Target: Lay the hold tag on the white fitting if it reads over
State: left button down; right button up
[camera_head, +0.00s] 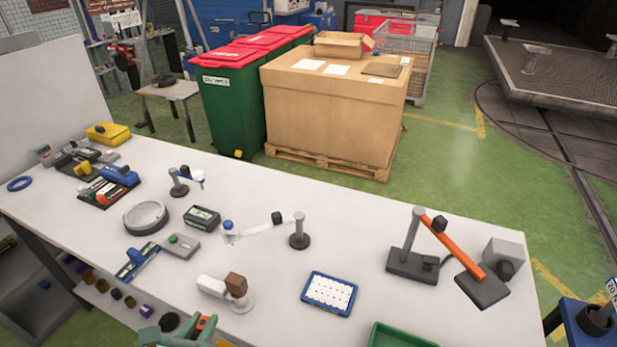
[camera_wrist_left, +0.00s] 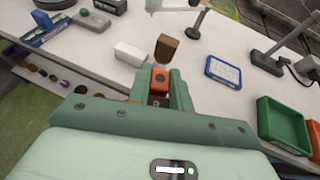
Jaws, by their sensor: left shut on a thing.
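My left gripper (camera_head: 200,328) is at the near edge of the bench. It is shut on an orange block-like piece (camera_wrist_left: 160,76) with a dark spot, which I cannot confirm as the hold tag. Just beyond it a white rounded fitting (camera_head: 211,286) lies on the bench; it also shows in the left wrist view (camera_wrist_left: 130,53). A brown block (camera_head: 236,285) on a pale round base stands against its right side. A dark meter (camera_head: 202,217) with a display lies farther back, its reading too small to make out. My right gripper is not in view.
A round dial (camera_head: 146,217) and a grey box with a green button (camera_head: 180,246) lie to the left. A blue-rimmed tray (camera_head: 330,292), a green tray (camera_head: 398,337) and a stand with an orange bar (camera_head: 452,247) are to the right.

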pick_arm(q)
jog(key=w+r+y+b, duration=0.1)
jog(key=w+r+b, duration=0.4)
jog(key=w+r, duration=0.4)
jog(key=shift+d+r+n+b, duration=0.35)
jog(key=shift+n+b, duration=0.05)
jog(key=shift+w+r, duration=0.1)
